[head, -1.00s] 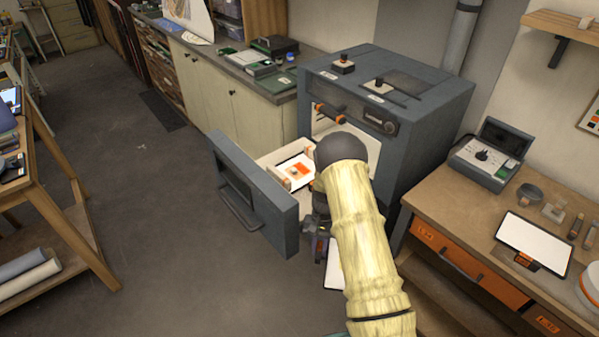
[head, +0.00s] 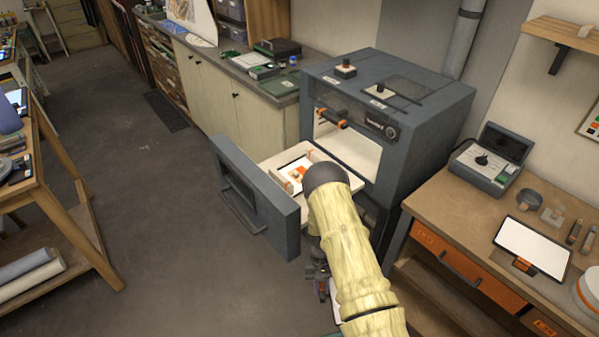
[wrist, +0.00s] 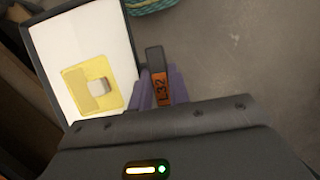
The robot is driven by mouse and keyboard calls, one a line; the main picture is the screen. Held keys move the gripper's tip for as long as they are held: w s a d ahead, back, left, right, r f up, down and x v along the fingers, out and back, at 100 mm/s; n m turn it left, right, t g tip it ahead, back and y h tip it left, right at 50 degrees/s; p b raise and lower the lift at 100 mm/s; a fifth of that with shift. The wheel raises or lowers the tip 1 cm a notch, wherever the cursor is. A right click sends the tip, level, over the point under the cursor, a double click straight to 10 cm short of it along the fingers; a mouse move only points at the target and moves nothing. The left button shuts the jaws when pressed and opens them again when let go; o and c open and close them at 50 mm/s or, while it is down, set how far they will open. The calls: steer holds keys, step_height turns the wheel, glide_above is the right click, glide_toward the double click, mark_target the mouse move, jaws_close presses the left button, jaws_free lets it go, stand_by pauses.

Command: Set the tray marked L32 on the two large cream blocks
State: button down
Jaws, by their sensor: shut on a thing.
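In the wrist view my gripper (wrist: 161,90) has its purple fingers shut on the dark handle of a tray, at the orange label marked L32 (wrist: 160,90). The tray (wrist: 110,45) is white with a dark rim and carries a yellow square with a small pale piece on it. In the head view my gripper (head: 320,275) hangs low in front of the kiln, right of its open drawer. Only a white part of the held tray shows there, behind my arm. Cream blocks (head: 283,182) stand on the drawer bed; my arm hides part of that bed.
The kiln (head: 405,145) stands behind with its drawer front (head: 255,200) pulled out. A white sheet with an orange piece (head: 298,172) lies on the drawer bed. Another tray (head: 532,247) lies on the right bench (head: 455,190).

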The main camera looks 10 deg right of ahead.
steer(key=shift+a+r+n, duration=0.25)
steer(key=shift+r+n, duration=0.05)
steer(key=shift+r, duration=0.5)
steer(key=w+d+r, duration=0.2)
steer(key=d+r, duration=0.1)
steer(key=r, duration=0.4)
steer(key=w+d+r, duration=0.1)
steer(key=d+r, duration=0.3)
steer(key=r, duration=0.2)
steer(key=shift+w+r, duration=0.4)
steer(key=shift+f, duration=0.1)
steer(key=s+a+f, duration=0.1)
steer(key=a+f, duration=0.1)
steer(key=f, duration=0.2)
steer(key=s+a+f, duration=0.1)
steer(key=a+f, duration=0.1)
steer(key=f, duration=0.3)
steer(key=s+a+f, duration=0.1)
steer(key=a+f, duration=0.2)
steer(key=f, duration=0.1)
steer(key=shift+s+f, duration=0.4)
steer(key=shift+d, duration=0.15)
